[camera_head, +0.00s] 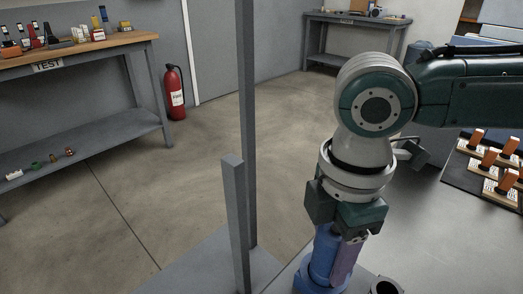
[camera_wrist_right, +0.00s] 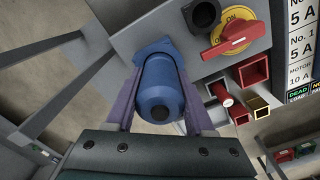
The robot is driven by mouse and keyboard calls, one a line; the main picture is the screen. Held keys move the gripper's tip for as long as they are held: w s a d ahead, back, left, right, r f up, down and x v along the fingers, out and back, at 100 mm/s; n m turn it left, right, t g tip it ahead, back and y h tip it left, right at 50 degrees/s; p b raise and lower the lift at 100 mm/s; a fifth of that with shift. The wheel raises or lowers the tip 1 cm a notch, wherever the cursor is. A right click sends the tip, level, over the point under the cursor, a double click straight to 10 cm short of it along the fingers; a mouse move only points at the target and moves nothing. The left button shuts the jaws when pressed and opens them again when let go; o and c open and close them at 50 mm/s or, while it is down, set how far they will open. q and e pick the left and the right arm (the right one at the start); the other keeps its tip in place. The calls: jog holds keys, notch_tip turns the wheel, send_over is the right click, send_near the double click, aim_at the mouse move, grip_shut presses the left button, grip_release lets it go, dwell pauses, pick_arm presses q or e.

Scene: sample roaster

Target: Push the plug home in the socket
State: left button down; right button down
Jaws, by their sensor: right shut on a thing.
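The blue plug (camera_wrist_right: 160,97) is a thick round-ended cylinder between the purple fingers of my right gripper (camera_wrist_right: 158,82), which is shut on it. In the head view the same plug (camera_head: 323,254) shows below my right gripper (camera_head: 338,246). The socket (camera_wrist_right: 152,47) is a blue square flange on the grey panel, directly beyond the plug. The plug is lined up with it and its front end meets or enters it. How deep it sits is hidden by the plug's own body. My left gripper is in neither view.
A grey post (camera_head: 237,220) stands left of my arm. Orange-handled items (camera_head: 490,160) lie at right.

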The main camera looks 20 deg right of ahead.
jog(key=shift+f+b, duration=0.3)
jog(key=shift+f, duration=0.35)
jog(key=shift+c, duration=0.9)
grip_release()
jog(key=shift+r, duration=0.1)
notch_tip(320, 180, up, 9)
jog(key=p, duration=0.2)
jog(key=shift+f+p, duration=0.2)
jog(key=shift+p, duration=0.2)
jog(key=shift+r, duration=0.65)
